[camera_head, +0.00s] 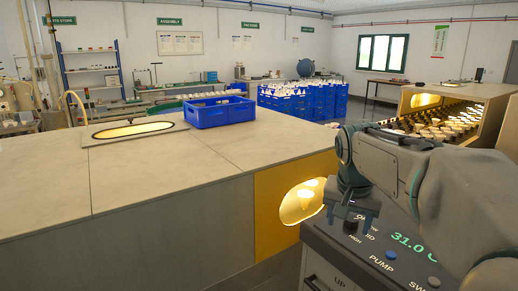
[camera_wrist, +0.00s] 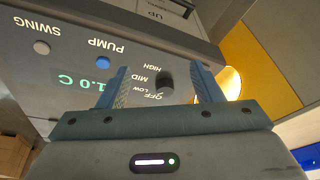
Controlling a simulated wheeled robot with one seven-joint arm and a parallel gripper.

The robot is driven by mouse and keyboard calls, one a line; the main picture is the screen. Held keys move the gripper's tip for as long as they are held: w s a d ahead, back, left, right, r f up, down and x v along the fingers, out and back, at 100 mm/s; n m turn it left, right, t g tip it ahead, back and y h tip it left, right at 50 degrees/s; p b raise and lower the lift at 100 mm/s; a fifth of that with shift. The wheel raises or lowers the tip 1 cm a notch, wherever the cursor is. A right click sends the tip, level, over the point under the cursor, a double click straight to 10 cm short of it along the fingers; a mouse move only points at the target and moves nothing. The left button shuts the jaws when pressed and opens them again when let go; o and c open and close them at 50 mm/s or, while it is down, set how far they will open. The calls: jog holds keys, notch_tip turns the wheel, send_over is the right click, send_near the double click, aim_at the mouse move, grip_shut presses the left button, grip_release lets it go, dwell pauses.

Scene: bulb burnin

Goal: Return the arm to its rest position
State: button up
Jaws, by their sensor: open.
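My arm (camera_head: 430,185) reaches in from the right in the head view, bent, with its hand pointing down. My gripper (camera_head: 352,222) is above the grey control panel, near its dark knob (camera_head: 351,228). In the wrist view my gripper (camera_wrist: 160,85) has its two fingers spread wide. The knob (camera_wrist: 167,78) shows between and beyond them, by the labels OFF, LOW, MID and HIGH. No object is held. Whether the fingers touch the knob or panel cannot be told.
The control panel (camera_head: 395,276) has a blue PUMP button (camera_head: 391,255), a SWING button (camera_head: 434,282) and a green 31.0 C readout. A long bench (camera_head: 150,175) with a blue crate (camera_head: 219,112) fills the left. A yellow panel (camera_head: 268,215) with a lit opening stands beside the control panel.

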jog(key=s+a+f+n, duration=0.2)
jog(key=s+f, duration=0.3)
jog(key=s, duration=0.4)
jog(key=s+a+f+n+y, duration=0.1)
jog(key=s+a+f+n, duration=0.2)
jog(key=s+f, duration=0.3)
jog(key=s, duration=0.3)
jog(key=shift+a+f+n, duration=0.15)
jog(key=shift+f+n, duration=0.15)
jog(key=shift+n, duration=0.1)
jog(key=shift+s, duration=0.1)
